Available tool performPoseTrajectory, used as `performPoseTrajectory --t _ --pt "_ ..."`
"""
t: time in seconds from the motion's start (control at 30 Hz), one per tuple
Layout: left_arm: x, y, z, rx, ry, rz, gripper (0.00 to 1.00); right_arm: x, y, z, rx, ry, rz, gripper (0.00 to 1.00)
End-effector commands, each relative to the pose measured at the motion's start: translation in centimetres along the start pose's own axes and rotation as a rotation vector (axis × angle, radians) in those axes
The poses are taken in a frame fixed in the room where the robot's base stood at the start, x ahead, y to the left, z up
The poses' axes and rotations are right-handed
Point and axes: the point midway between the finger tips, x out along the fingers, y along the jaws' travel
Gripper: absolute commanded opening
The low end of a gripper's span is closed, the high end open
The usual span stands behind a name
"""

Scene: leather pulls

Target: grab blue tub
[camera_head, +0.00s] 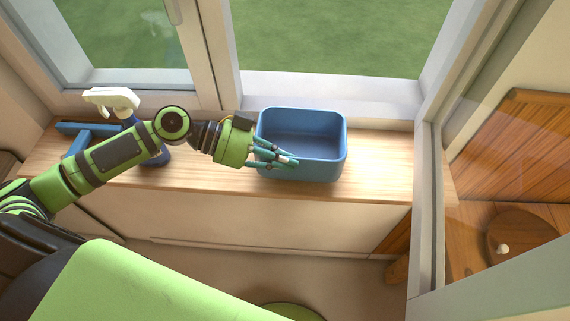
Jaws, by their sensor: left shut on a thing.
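The blue tub (318,166) is an open, rounded rectangular container. It stands upright on the wooden counter under the window. My left gripper (287,160) reaches in from the left and is shut on the tub's front left wall. Its fingers cover part of the tub's left front side. The inside of the tub looks empty. My right gripper does not show.
A spray bottle (113,99) with a white head stands behind my left arm, next to a blue object (78,141) on the counter (379,170). The counter right of the tub is clear. A glass-paned frame (428,220) rises at the right.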

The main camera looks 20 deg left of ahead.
Motion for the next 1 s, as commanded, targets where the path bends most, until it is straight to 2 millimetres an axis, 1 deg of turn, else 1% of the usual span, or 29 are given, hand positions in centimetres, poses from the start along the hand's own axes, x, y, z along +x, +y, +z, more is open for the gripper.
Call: performPoseTrajectory --t 0.03,0.07,0.4,0.5,0.57,0.6,0.73,1.0 --pt "-0.2 -0.1 -0.6 0.009 0.001 -0.002 0.0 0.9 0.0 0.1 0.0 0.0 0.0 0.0" --pt "-0.5 -0.1 -1.1 0.012 0.0 -0.002 0.0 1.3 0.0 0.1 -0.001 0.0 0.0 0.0" --pt "1.8 6.2 -7.5 0.017 0.005 0.002 0.0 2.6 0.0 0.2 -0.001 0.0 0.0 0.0" --pt "2.3 7.7 -8.9 0.015 0.005 0.002 0.0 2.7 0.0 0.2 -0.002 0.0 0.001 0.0" --pt "2.2 8.1 -10.0 0.004 0.001 0.001 0.0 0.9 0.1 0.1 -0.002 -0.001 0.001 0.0" --pt "2.3 8.3 -10.2 0.001 0.001 0.001 0.0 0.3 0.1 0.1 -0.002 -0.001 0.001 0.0" --pt "2.6 9.0 -10.7 0.001 0.002 0.0 0.0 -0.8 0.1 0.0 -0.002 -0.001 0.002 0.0" --pt "3.0 9.5 -10.7 0.001 0.002 0.0 0.0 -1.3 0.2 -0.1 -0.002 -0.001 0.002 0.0"
